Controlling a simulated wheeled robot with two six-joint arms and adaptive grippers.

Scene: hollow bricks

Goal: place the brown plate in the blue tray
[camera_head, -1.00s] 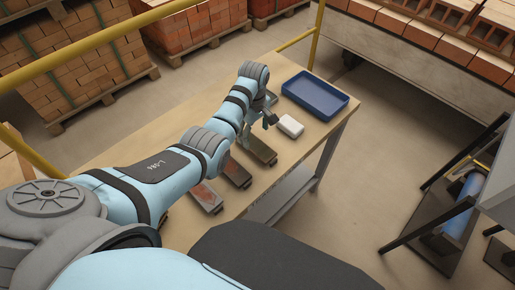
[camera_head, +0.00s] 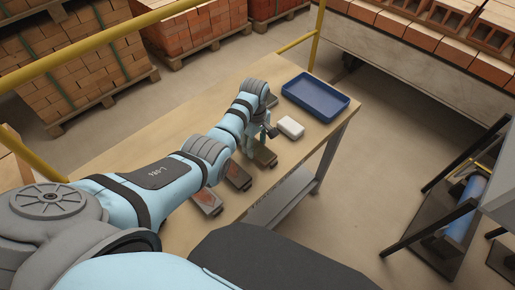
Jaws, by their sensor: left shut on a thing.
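The blue tray (camera_head: 315,98) lies empty at the far right end of the table. Several flat brown-grey plates lie in a row along the table's near edge: one at the near end (camera_head: 207,201), a middle one (camera_head: 238,176) and a far one (camera_head: 264,157). My left gripper (camera_head: 270,131) is low at the far plate, just left of a white block. It is shut on a plate, taken to be the brown plate; the arm hides most of the grip. I cannot tell whether the plate is lifted. My right gripper is not in view.
The white block (camera_head: 290,127) stands between my left gripper and the tray. The wooden table (camera_head: 155,143) is clear at its back left. Yellow rails (camera_head: 295,40) run behind it. Brick pallets (camera_head: 75,70) stand beyond on the floor.

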